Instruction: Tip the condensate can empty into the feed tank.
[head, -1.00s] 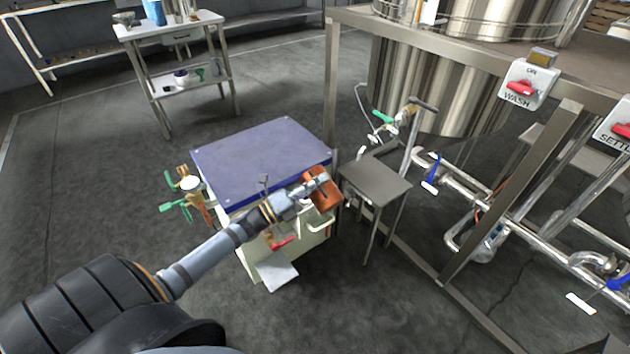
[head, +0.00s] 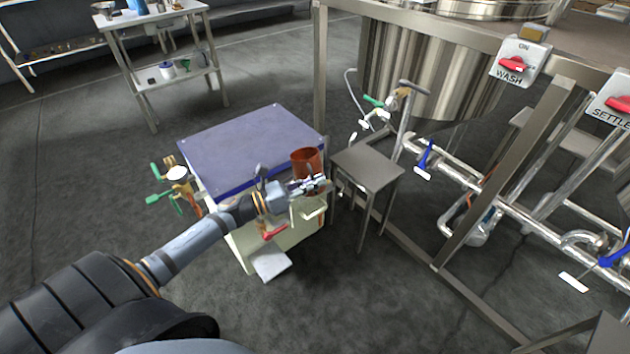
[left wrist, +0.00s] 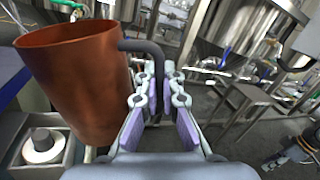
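The copper-coloured condensate can (head: 306,164) is near the right edge of the blue-topped cabinet, roughly upright with its open top facing up. It also shows large at the left of the left wrist view (left wrist: 80,85). My left gripper (head: 320,186) is shut on the can's dark bent handle (left wrist: 148,48), which sits between its fingers. What is inside the can is hidden. A large steel tank (head: 425,75) stands at the back right; I cannot tell whether it is the feed tank.
The blue-topped cabinet (head: 245,145) has green-handled valves (head: 165,198) on its left side. A small steel table (head: 368,168) stands just right of it. Steel frame posts and pipes with blue handles (head: 424,158) fill the right. Open floor lies at the left.

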